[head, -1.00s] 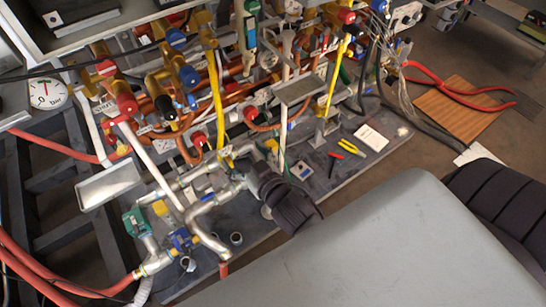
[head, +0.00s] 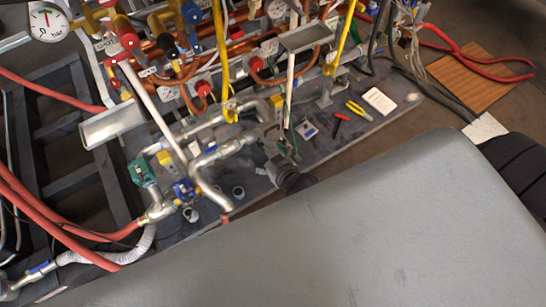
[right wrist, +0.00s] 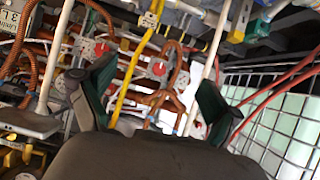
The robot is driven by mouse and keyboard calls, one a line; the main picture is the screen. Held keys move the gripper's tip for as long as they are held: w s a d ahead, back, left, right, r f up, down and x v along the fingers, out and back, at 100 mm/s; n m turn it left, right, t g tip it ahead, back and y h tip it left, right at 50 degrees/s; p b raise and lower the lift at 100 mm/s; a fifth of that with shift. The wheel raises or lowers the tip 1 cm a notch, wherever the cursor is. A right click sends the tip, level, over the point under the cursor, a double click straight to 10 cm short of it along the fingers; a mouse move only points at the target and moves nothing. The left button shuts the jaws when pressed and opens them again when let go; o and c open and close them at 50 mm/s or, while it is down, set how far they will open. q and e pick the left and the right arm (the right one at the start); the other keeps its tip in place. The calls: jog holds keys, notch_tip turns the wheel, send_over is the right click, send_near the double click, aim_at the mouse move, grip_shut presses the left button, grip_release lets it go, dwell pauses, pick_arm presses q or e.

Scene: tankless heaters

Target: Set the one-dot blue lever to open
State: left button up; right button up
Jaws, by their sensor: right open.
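A small blue lever (head: 184,190) sits on the lower silver pipework in the head view, beside a green valve (head: 143,171). Another blue handle (head: 190,12) is at the top of the pipework. Dot marks are too small to read, so I cannot tell which is the one-dot lever. My right gripper (head: 281,145) is just right of the silver pipes, apart from both blue handles. In the right wrist view its two green-lined fingers (right wrist: 155,72) are spread wide with nothing between them. My left gripper is not in view.
Red, yellow and copper pipes crowd the rig. A grey tray (head: 112,122) stands at left and another (head: 308,37) above the gripper. Pliers (head: 360,110) and a white card (head: 379,100) lie on the dark base plate. Red hoses (head: 60,220) run along the left.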

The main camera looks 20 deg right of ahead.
jog(key=shift+s+d+f, duration=0.1)
jog(key=shift+s+f, duration=0.2)
jog(key=shift+f, duration=0.2)
jog(key=shift+s+d+f, duration=0.1)
jog(key=shift+s+f, duration=0.15)
jog(key=shift+f, duration=0.2)
jog(key=s+d+f+g, duration=0.1)
jog(key=s+f+g, duration=0.2)
jog(key=s+f, duration=0.45)
jog(key=s+d+f+g, duration=0.15)
jog(key=s+f, duration=0.25)
jog(key=f, duration=0.6)
jog(key=s+d+f+g, duration=0.1)
jog(key=s+f+g, duration=0.1)
jog(key=s+f, duration=0.2)
jog(key=s+d+f+g, duration=0.2)
jog(key=s+f, duration=0.2)
jog(key=s, duration=0.7)
jog(key=s+d+f+g+h, duration=0.1)
jog(key=s+f, duration=0.3)
jog(key=s, duration=0.4)
jog(key=shift+s+d+f+n+g, duration=0.25)
jog(key=shift+f+n+g, duration=0.1)
jog(key=shift+g, duration=0.4)
